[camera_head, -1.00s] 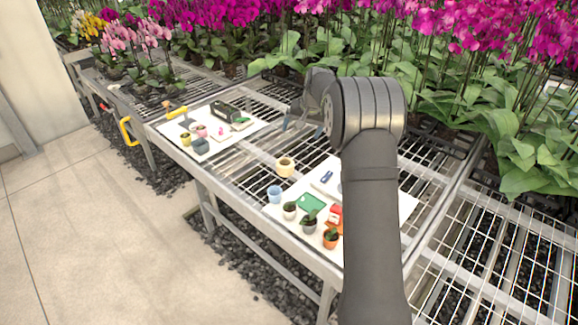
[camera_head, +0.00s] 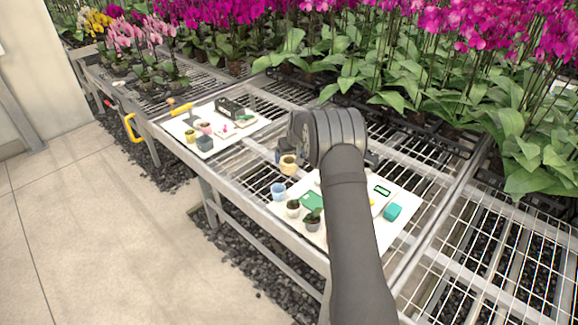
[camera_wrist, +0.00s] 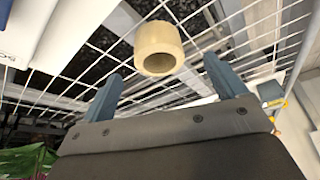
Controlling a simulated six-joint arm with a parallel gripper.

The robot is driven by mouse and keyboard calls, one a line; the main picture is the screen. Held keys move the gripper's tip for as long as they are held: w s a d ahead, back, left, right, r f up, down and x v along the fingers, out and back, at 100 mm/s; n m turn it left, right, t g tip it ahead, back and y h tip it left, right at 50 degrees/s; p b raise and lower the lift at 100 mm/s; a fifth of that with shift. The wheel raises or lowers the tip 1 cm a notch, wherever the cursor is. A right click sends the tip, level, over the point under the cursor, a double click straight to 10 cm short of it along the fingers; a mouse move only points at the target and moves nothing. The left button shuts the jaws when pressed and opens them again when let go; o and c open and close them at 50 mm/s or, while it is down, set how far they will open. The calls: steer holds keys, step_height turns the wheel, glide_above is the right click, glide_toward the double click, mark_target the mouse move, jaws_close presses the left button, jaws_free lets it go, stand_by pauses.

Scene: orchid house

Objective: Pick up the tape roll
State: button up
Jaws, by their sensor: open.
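The tape roll (camera_head: 288,164) is a small cream ring on the wire-mesh bench, between the two white boards. In the wrist view the tape roll (camera_wrist: 158,50) shows its round side and dark hole. My gripper (camera_wrist: 162,67) is open, with one blue-grey finger to the left of the roll and one to the right. The roll appears just beyond the fingertips, and I see no contact. In the head view my wrist hides most of the gripper; one finger shows beside the roll.
A blue cup (camera_head: 277,191) stands close to the roll, at the corner of the right white board. Potted plants, a green card (camera_head: 313,202) and a teal block (camera_head: 392,212) are on that board. A left board (camera_head: 222,143) holds small pots. Tall orchids stand behind.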

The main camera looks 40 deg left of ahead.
mark_target(290, 161)
steer(key=shift+w+x, duration=0.2)
steer(key=shift+x, duration=3.25)
steer(key=shift+a+r, duration=0.1)
steer(key=c, duration=1.1)
